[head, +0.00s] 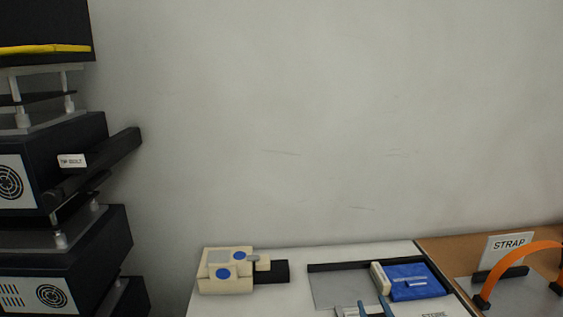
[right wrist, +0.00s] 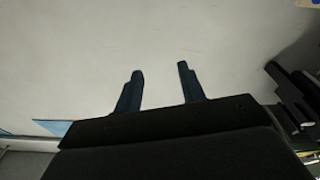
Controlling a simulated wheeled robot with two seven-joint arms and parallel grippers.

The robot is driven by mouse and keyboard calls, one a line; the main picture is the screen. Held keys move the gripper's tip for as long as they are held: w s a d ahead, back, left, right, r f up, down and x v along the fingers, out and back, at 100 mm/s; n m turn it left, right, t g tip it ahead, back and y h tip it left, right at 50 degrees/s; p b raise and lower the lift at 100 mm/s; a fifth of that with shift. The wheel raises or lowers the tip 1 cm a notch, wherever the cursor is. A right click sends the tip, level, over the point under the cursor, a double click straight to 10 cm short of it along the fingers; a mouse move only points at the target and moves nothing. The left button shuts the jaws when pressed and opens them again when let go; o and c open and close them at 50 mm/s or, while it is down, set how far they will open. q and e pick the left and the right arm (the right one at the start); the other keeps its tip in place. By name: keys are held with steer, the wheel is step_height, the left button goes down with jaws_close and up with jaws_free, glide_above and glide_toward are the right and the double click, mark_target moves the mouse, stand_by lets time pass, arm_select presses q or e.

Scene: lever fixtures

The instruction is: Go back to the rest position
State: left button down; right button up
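My right gripper (head: 375,308) shows at the bottom edge of the head view, only its two blue-grey fingertips in sight, in front of a recessed tray. In the right wrist view the fingers of my right gripper (right wrist: 159,82) stand apart with nothing between them, over a plain pale surface (right wrist: 155,40). My left gripper is in neither view.
A beige device (head: 227,272) with blue round marks sits on the white table. A blue block (head: 409,280) lies in the tray (head: 335,289). An orange strap (head: 517,256) and STRAP sign (head: 509,246) are right. Stacked black units (head: 75,240) stand left.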

steer(key=s+d+f+m+g+h, duration=0.25)
steer(key=s+f+g, duration=0.95)
steer(key=s+f, duration=0.65)
steer(key=s+a+f+g, duration=0.3)
steer(key=s+g, duration=0.1)
steer(key=s, duration=0.5)
steer(key=s+a+f+g+y, duration=0.1)
steer(key=a+f, duration=0.2)
steer(key=f, duration=0.9)
steer(key=s+a+f+g, duration=0.1)
steer(key=a+f, duration=0.1)
steer(key=f, duration=1.1)
steer(key=shift+s+a+n+y, duration=0.2)
steer(key=shift+a+n+y, duration=0.15)
steer(key=shift+a, duration=0.05)
steer(key=shift+c, duration=0.4)
